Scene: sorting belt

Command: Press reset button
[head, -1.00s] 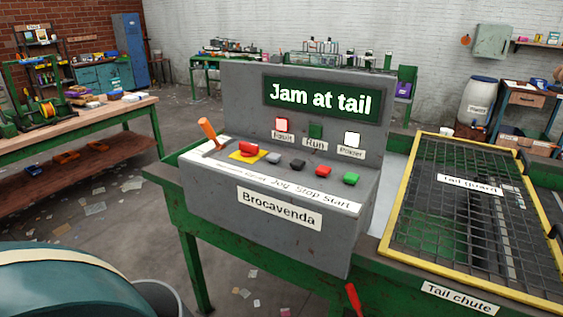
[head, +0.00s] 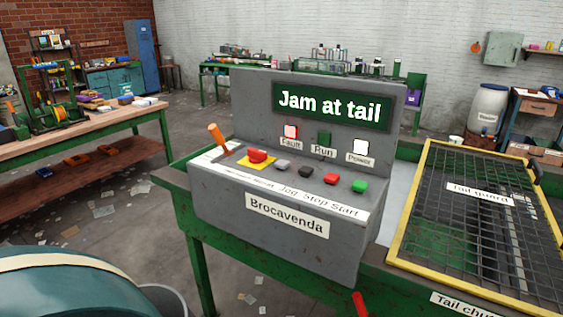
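The grey control console (head: 215,205) labelled Brocavenda stands on a green bench. Its screen (head: 330,106) reads "Jam at tail". On its sloped panel, left to right, are an orange lever (head: 216,137), a red mushroom button (head: 257,155) on a yellow plate, a grey button (head: 282,164), a black button (head: 306,172), a red button (head: 330,179) and a green button (head: 359,186). Jog, Stop and Start are legible below; the labels further left are too small to read, so no button reads clearly as reset. Neither gripper is in view.
The fault lamp (head: 290,131) glows pale red, the power lamp (head: 360,144) white; the run lamp (head: 324,137) is dark green. A yellow-framed tail guard (head: 407,222) lies right of the console. A workbench (head: 60,142) stands left, with open floor between.

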